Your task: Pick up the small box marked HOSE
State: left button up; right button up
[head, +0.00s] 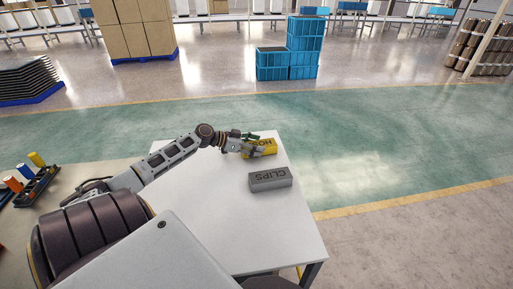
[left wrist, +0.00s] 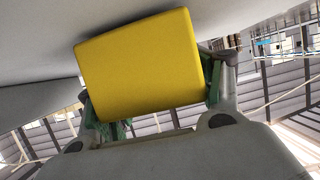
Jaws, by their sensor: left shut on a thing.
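The small yellow box marked HOSE (head: 266,147) is at the far end of the white table (head: 225,240). My left gripper (head: 250,147) reaches it from the left and is shut on it. In the left wrist view the yellow box (left wrist: 140,65) sits between the green-padded fingers, and its plain yellow face shows. I cannot tell whether the box touches the table or is slightly above it. My right gripper is not in view.
A grey box marked CLIPS (head: 270,180) stands on the table, nearer than the yellow box. The table's front part is clear. At the left edge is a black tray (head: 36,188) with coloured cylinders. Blue crates (head: 272,65) stand on the floor far behind.

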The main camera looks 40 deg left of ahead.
pick_arm(q)
jog(key=shift+r, duration=0.8)
notch_tip(320, 180, up, 8)
jog(key=shift+f, duration=0.1)
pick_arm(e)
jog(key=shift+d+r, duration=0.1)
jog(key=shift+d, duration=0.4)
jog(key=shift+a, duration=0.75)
